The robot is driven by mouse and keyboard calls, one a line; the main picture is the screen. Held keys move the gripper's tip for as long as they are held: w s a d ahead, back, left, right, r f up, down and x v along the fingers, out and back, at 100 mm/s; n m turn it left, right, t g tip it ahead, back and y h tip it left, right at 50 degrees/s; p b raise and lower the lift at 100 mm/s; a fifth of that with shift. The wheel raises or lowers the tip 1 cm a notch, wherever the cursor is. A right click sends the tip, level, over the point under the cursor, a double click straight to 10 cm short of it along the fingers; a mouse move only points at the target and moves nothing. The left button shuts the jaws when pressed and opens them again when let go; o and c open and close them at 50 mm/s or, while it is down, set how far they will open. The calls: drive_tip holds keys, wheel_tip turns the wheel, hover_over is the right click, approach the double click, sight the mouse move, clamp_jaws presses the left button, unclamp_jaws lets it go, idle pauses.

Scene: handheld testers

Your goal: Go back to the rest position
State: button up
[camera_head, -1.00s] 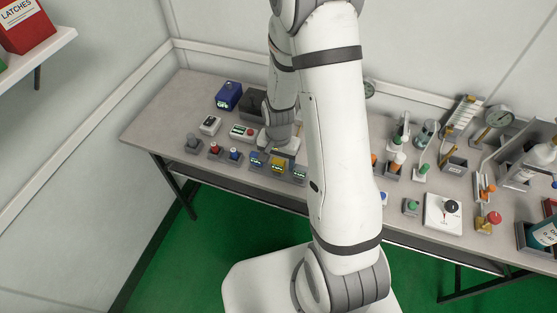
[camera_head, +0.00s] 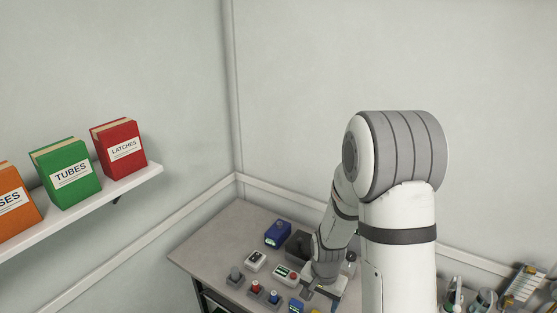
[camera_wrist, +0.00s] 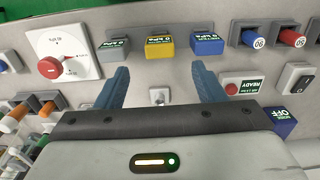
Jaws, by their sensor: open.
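My gripper (camera_wrist: 162,90) is open in the wrist view, its two blue-grey fingers apart with nothing held between them. Past the fingertips are a grey tester (camera_wrist: 115,41), a yellow tester (camera_wrist: 159,46) and a blue tester (camera_wrist: 207,43), each with a small display. A small pale fitting with a round knob (camera_wrist: 157,96) shows between the fingers. In the head view my gripper (camera_head: 321,294) is over the bench, near its front, partly hidden by my arm.
The grey bench (camera_head: 215,245) also holds a blue box (camera_head: 277,234), a red-button panel (camera_head: 286,275) and a switch box (camera_head: 255,260). In the wrist view are a white dial panel (camera_wrist: 64,53) and a READY box (camera_wrist: 241,86). A shelf (camera_head: 130,182) with binders is at left.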

drive_tip(key=s+r+n+t, duration=0.1)
drive_tip(key=s+r+n, duration=0.1)
drive_tip(key=s+r, duration=0.3)
drive_tip(key=s+r+n+t, duration=0.1)
drive_tip(key=s+r, duration=0.3)
drive_tip(key=r, duration=0.8)
drive_tip(key=s+r+n+t, duration=0.1)
drive_tip(key=s+r+n, duration=0.3)
drive_tip(key=r, duration=0.4)
drive_tip(key=shift+s+r, duration=0.25)
drive_tip(key=shift+s, duration=0.55)
